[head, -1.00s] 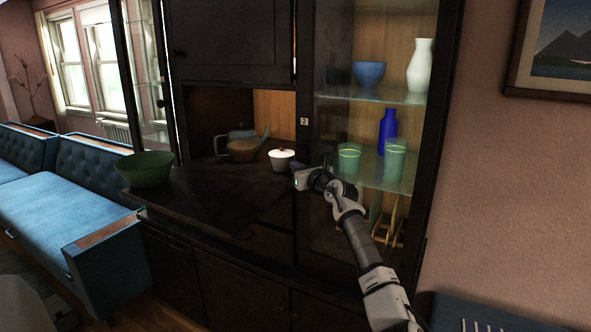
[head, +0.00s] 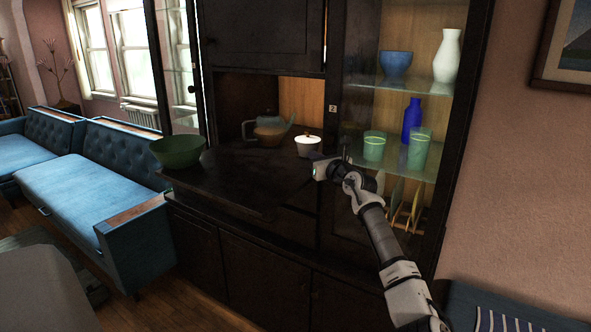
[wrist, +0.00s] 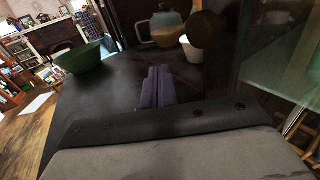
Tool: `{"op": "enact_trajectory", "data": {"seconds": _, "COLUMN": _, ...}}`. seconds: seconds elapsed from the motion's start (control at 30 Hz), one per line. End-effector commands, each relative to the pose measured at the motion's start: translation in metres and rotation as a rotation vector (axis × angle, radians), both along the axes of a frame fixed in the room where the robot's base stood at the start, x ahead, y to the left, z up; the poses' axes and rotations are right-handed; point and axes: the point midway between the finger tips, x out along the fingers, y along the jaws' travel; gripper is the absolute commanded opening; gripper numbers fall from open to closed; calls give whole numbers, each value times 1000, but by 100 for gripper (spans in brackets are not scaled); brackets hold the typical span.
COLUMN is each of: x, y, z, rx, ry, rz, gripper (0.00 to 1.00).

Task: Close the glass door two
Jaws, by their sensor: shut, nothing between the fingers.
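The cabinet's right-hand glass door (head: 347,75), with a dark frame, stands beside a small "2" label (head: 333,108). Behind its glass are shelves; I cannot tell whether it is fully shut or slightly ajar. My gripper (head: 314,172) is in front of the cabinet, left of this door's lower part and over the dark counter. In the wrist view my gripper (wrist: 156,88) is shut and empty, its fingers pointing over the counter. A glass panel (wrist: 275,65) shows at the right there, apart from the fingers. The door's lower part is partly hidden by my arm.
A green bowl (head: 177,151), a teapot (head: 268,134) and a white lidded pot (head: 308,146) stand on the counter (head: 235,185). Another glass door (head: 177,65) stands swung out at the left. Glasses and vases fill the right shelves. A blue sofa (head: 90,185) is at left.

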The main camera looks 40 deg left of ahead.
Motion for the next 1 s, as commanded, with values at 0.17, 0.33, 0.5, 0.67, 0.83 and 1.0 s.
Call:
{"op": "enact_trajectory", "data": {"seconds": 0.17, "x": -26, "y": -5, "z": -2, "rx": 1, "ry": -4, "rz": 3, "gripper": 0}}
{"op": "enact_trajectory", "data": {"seconds": 0.33, "x": -53, "y": -9, "z": -3, "rx": 2, "ry": -3, "rz": 5, "gripper": 0}}
{"op": "enact_trajectory", "data": {"seconds": 0.5, "x": -75, "y": -12, "z": -3, "rx": 3, "ry": -1, "rz": 4, "gripper": 0}}
{"op": "enact_trajectory", "data": {"seconds": 0.67, "x": -87, "y": -15, "z": -2, "rx": 2, "ry": -1, "rz": 2, "gripper": 0}}
{"op": "enact_trajectory", "data": {"seconds": 0.83, "x": -91, "y": -15, "z": -1, "rx": 3, "ry": -1, "rz": 1, "gripper": 0}}
{"op": "enact_trajectory", "data": {"seconds": 1.0, "x": -92, "y": -15, "z": 0, "rx": 5, "ry": 1, "rz": 4, "gripper": 0}}
